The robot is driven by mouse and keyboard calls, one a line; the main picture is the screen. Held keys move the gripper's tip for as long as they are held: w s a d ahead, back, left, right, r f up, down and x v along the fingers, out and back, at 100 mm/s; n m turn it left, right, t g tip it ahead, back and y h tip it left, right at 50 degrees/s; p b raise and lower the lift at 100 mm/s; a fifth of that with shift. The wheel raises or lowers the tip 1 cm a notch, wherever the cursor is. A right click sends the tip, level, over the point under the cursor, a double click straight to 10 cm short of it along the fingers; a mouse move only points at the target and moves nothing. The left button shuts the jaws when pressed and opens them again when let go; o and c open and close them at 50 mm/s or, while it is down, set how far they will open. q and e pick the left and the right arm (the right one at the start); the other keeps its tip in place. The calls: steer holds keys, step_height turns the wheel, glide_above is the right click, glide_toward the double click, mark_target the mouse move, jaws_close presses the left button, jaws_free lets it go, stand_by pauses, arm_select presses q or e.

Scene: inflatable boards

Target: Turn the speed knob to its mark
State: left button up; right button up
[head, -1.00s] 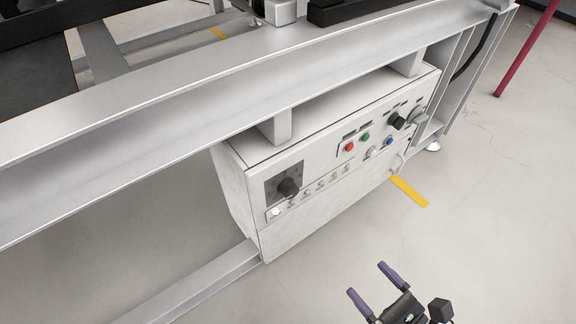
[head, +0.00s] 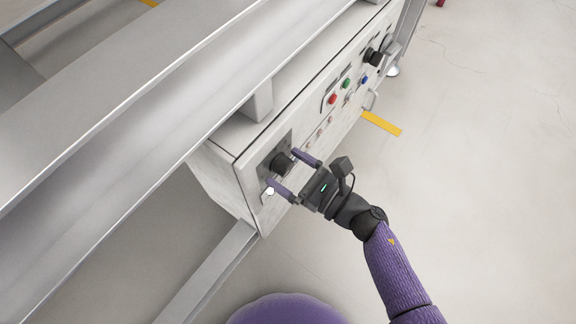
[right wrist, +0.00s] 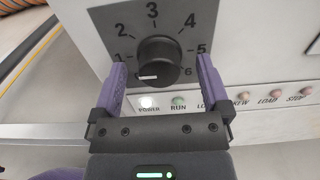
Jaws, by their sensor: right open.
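The speed knob (head: 281,163) is a black round knob on a dark square plate at the near left end of the control box. In the right wrist view the knob (right wrist: 158,62) has a dial numbered up to 6 around it. Its white pointer line lies at the lower left, below the 1. No separate target mark can be made out. My right gripper (head: 292,172) is open, with a purple finger on either side of the knob. In the right wrist view its fingers (right wrist: 160,80) flank the knob with gaps, apart from it. My left gripper is not in view.
The white control box (head: 222,182) hangs under a grey metal beam (head: 150,110). A lit white lamp (right wrist: 147,102) and a row of labelled lamps sit just below the dial. Red (head: 332,99), green and blue buttons and another black knob (head: 373,57) are farther along.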

steer(key=shift+w+a, duration=0.1)
steer(key=shift+a, duration=0.05)
steer(key=c, duration=1.3)
